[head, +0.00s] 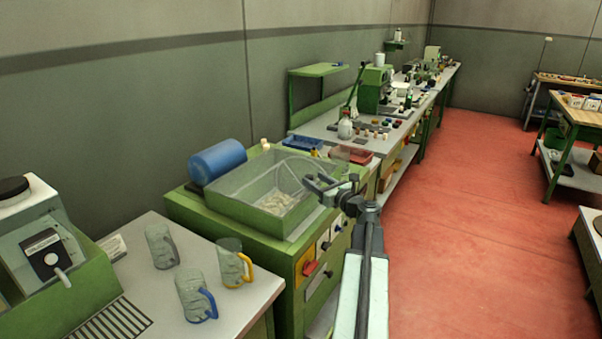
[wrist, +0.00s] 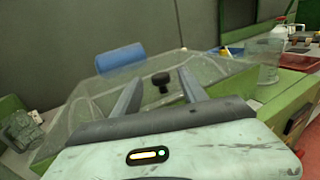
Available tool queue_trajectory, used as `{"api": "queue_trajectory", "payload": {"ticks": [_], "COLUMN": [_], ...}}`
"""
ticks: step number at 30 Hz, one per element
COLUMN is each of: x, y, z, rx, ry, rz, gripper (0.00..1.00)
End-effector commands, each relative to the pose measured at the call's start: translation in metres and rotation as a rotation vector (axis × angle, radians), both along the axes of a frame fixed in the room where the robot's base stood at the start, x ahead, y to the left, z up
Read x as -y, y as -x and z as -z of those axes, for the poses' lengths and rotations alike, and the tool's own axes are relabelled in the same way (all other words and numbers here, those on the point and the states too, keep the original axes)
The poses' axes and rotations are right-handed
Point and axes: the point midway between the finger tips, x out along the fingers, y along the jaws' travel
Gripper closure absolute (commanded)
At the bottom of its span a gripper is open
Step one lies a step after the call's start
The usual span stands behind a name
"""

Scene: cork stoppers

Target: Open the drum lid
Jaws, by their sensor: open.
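The drum lid (head: 255,172) looks like a clear cover over the green machine (head: 235,225), with pale pieces visible beneath it. In the wrist view the clear lid (wrist: 85,98) spans the width ahead of me, and a black knob (wrist: 160,80) stands on it. My gripper (head: 322,185) is over the machine's right side in the head view. In the wrist view my gripper (wrist: 160,74) is open and empty, with the knob showing between its fingers. I cannot tell whether the fingers are level with the knob. The knob is hard to make out in the head view.
A blue cylinder (head: 218,162) lies behind the lid. Several clear mugs (head: 196,295) stand on the near table at left. A red tray (head: 351,155) and a blue tray (head: 302,144) lie beyond the machine. The red floor (head: 470,230) at right is open.

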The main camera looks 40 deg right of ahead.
Motion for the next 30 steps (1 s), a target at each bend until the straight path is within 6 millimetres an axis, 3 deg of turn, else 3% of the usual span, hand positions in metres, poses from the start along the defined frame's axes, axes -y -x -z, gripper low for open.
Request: {"api": "queue_trajectory", "payload": {"ticks": [10,19,20,25,30], "x": [0.010,0.009,0.009,0.009,0.009], "y": [-0.061,-0.070,-0.070,-0.070,-0.070], "z": [0.000,0.000,0.000,0.000,0.000], "rx": [0.000,0.000,0.000,0.000,0.000], "ry": [0.000,0.000,0.000,0.000,0.000], "rz": [-0.003,-0.001,-0.001,-0.002,-0.002], "gripper": [0.50,0.50,0.53,1.00,1.00]}}
